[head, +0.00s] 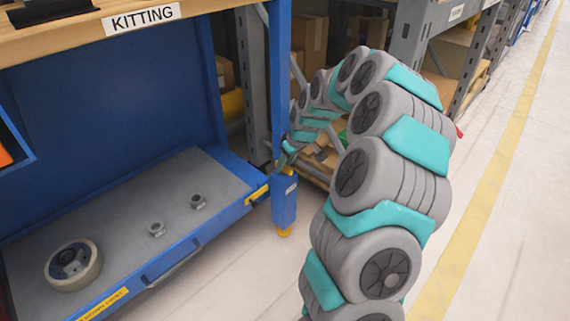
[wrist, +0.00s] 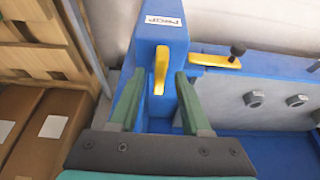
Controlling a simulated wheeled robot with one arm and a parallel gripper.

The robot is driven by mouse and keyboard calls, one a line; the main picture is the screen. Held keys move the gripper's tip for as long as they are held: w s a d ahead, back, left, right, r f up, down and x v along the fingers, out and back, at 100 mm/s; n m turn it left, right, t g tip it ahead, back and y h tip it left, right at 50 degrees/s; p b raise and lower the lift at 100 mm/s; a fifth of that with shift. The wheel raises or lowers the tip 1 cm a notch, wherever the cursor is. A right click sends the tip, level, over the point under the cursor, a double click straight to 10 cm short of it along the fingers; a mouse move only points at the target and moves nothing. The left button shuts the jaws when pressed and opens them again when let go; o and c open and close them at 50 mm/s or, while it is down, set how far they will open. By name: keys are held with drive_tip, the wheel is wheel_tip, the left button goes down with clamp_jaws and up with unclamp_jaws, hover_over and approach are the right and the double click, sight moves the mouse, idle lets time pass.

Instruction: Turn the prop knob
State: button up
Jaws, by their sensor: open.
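An upright yellow lever-shaped knob (wrist: 161,68) stands on the face of the blue post (wrist: 151,38), below a white label, in the wrist view. I take it to be the prop knob; the label is too small to read surely. My gripper (wrist: 158,84) is open, with one green finger left of the knob and the other right of it. Gaps show on both sides; I cannot tell the depth between them. In the head view the gripper (head: 288,154) is small and partly hidden near the blue post (head: 284,202).
A yellow latch plate (wrist: 213,61) with a black knob (wrist: 237,50) sits right of the post. The kitting bench shelf (head: 120,205) holds two nuts and a wheel (head: 73,265). Cardboard boxes (wrist: 52,125) stand at left. The aisle floor (head: 505,240) is clear.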

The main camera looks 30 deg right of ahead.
drive_tip(key=shift+f, duration=0.1)
clamp_jaws()
idle(0.3)
